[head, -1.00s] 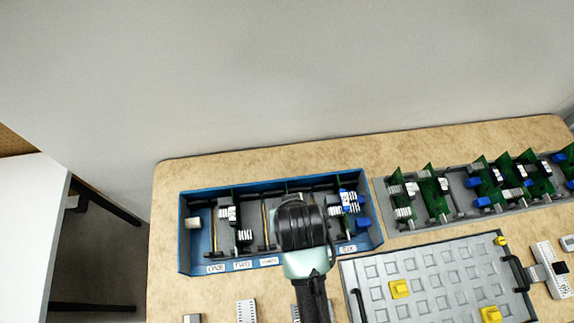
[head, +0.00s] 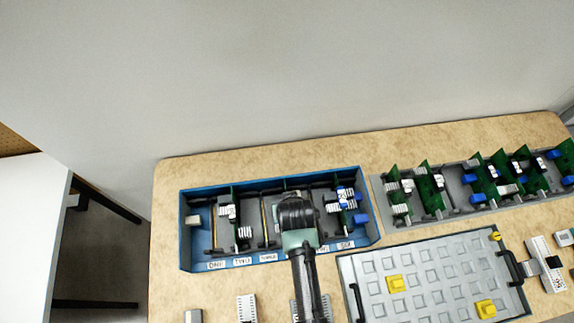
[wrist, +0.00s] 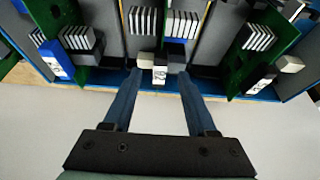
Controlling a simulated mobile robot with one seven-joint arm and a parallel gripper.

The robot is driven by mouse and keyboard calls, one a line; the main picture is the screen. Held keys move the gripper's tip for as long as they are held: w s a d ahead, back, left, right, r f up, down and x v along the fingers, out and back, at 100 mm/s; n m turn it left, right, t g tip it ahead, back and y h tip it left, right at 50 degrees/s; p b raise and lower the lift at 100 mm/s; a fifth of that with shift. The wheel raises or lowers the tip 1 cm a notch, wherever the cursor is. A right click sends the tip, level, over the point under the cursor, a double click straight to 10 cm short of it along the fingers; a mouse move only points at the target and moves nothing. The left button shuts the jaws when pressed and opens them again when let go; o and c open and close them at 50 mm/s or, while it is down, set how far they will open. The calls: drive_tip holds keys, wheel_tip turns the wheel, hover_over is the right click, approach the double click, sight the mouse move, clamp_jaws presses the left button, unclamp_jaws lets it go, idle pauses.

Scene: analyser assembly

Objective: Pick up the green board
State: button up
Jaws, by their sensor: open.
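My gripper (wrist: 158,75) is open in the wrist view, its two blue fingers spread. Between and just beyond the fingertips is an edge-on part with white-finned blocks (wrist: 182,24) and a small white label (wrist: 160,76); I cannot tell whether the fingers flank it. Green boards stand on its left (wrist: 48,14) and right (wrist: 275,42). In the head view my arm is over the blue bin (head: 188,250) and hides the slots below it. In that bin, a green board (head: 232,203) stands left of my arm and another board with blue and white parts (head: 345,200) right of it.
A grey rack (head: 415,232) with several upright green boards stands to the right. A grey panel (head: 440,270) with yellow blocks and black handles lies in front of it. Small white modules (head: 247,307) lie along the front. A wall rises behind the table.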

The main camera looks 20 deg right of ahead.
drive_tip(key=shift+x, duration=1.2)
clamp_jaws()
